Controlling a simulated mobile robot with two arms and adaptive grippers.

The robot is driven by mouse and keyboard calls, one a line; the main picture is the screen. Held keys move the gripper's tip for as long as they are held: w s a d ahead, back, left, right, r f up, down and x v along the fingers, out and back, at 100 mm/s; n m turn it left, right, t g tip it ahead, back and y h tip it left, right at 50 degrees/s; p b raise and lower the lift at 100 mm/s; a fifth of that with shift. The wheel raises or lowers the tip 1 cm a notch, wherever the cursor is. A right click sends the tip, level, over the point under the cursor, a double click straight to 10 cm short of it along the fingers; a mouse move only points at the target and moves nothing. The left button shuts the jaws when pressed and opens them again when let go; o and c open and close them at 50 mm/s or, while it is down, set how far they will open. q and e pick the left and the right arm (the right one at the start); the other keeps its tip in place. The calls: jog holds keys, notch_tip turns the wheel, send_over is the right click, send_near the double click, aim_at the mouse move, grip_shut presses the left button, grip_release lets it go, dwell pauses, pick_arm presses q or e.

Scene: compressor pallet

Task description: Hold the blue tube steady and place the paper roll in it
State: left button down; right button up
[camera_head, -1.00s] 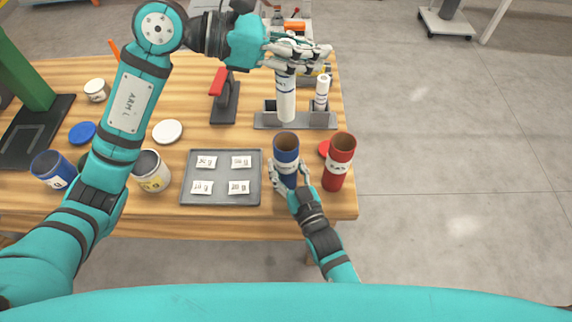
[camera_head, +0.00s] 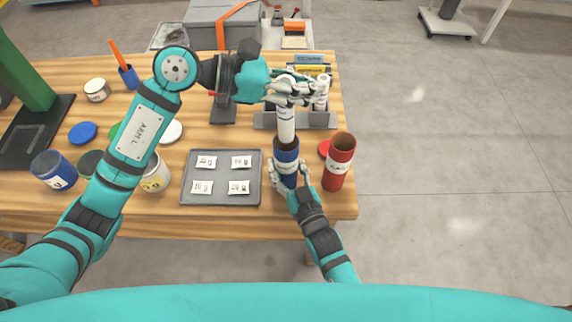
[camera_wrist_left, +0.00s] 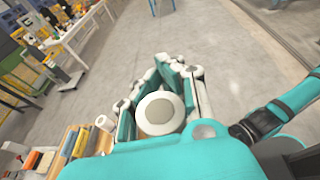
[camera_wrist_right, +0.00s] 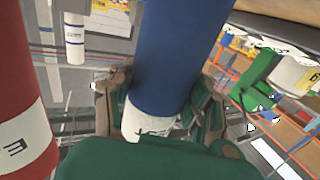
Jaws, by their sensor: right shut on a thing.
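The blue tube (camera_head: 286,154) stands upright near the table's front right. My right gripper (camera_head: 287,183) is shut around its lower part; the right wrist view shows the tube (camera_wrist_right: 178,58) between the fingers. My left gripper (camera_head: 292,88) is shut on the upper end of the white paper roll (camera_head: 286,122). The roll's round end shows between the fingers in the left wrist view (camera_wrist_left: 158,114). The roll is upright over the blue tube, its lower end at the tube's mouth. I cannot tell how far inside it reaches.
A red tube (camera_head: 338,165) stands close to the right of the blue tube. A grey tray (camera_head: 222,164) with small labelled packets lies to the left. Behind, a grey rack (camera_head: 320,119) holds another white roll (camera_head: 322,92). Jars and lids lie further left.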

pick_arm(q)
jog(key=c, duration=2.1)
grip_release()
jog(key=shift+f, duration=0.3)
jog(key=o, duration=0.7)
jog(key=v, duration=1.2)
jog(key=shift+w+r, duration=0.1)
pick_arm(e)
jog(key=o, duration=1.2)
jog(key=shift+o, duration=0.2)
